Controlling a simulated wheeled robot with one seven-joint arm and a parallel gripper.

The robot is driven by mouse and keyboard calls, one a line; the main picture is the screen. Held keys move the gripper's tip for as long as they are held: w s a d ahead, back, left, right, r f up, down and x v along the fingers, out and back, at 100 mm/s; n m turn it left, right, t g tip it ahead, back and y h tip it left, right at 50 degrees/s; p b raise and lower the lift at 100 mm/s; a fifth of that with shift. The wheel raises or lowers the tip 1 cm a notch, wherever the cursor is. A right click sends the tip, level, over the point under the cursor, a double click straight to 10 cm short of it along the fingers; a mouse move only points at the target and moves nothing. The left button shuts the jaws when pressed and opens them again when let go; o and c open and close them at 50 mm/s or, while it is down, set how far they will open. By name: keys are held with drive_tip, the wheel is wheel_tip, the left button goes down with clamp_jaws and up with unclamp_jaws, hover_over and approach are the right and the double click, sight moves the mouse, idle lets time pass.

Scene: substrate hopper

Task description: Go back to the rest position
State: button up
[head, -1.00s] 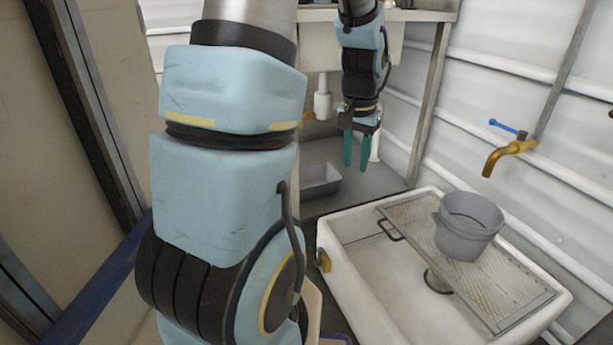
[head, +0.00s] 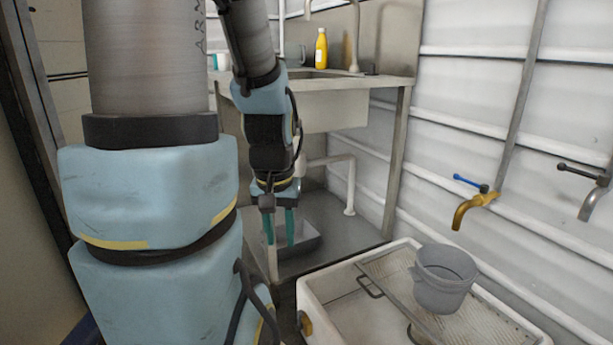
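My gripper (head: 279,228) hangs fingers down at the end of my blue arm, near the middle of the head view. Its two green fingers are apart, with nothing visible between them.
A white sink (head: 341,315) with a ribbed drainer stands at the lower right, and a grey bucket (head: 445,280) sits on it. A brass tap (head: 472,210) is on the wall. A counter (head: 350,87) with a yellow bottle (head: 321,49) stands behind my gripper.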

wheel_tip(320, 180, up, 30)
drive_tip(key=p, duration=2.8)
